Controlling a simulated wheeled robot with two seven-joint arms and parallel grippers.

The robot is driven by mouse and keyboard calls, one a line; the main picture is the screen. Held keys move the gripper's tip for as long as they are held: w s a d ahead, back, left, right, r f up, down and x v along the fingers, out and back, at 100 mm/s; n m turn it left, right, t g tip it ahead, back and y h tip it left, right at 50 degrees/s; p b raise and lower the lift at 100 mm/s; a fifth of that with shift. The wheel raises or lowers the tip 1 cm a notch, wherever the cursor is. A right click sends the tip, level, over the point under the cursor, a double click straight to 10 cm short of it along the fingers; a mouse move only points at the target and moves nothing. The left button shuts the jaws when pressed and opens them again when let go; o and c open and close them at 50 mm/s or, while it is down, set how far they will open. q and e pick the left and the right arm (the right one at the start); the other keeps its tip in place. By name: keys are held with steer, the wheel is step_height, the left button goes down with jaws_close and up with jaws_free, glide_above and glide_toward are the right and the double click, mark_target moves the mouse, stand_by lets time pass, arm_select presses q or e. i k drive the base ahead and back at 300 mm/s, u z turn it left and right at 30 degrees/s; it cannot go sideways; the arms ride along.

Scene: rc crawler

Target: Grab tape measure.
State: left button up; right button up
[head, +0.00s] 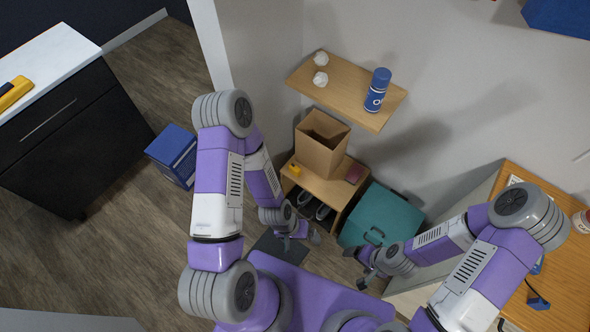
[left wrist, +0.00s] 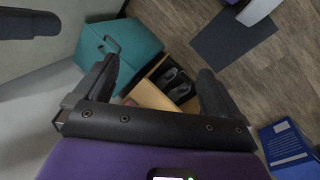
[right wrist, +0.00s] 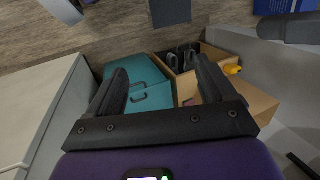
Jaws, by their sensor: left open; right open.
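A small yellow object (head: 295,169), which looks like the tape measure, sits on the left end of the low wooden shelf unit, beside a cardboard box. It also shows in the right wrist view (right wrist: 232,69), at the edge of the wood. It is not visible in the left wrist view. My left gripper (head: 300,239) is open and empty, in front of and below the shelf unit; its two fingers show apart in the left wrist view (left wrist: 155,85). My right gripper (head: 364,268) is open and empty near the teal box, and its fingers show apart (right wrist: 161,68).
The open cardboard box (head: 321,143) and a dark red item (head: 355,173) share the shelf unit (head: 325,189), with shoes below. A teal box (head: 383,217) stands right of it. A wall shelf (head: 345,92) hangs above. A blue box (head: 173,154) stands on the floor left.

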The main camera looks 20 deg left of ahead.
mark_target(294, 168)
steer(key=k, duration=0.35)
steer(key=z, duration=0.05)
steer(key=i, duration=0.35)
steer(key=u, duration=0.95)
steer(key=i, duration=0.75)
steer(key=u, duration=0.85)
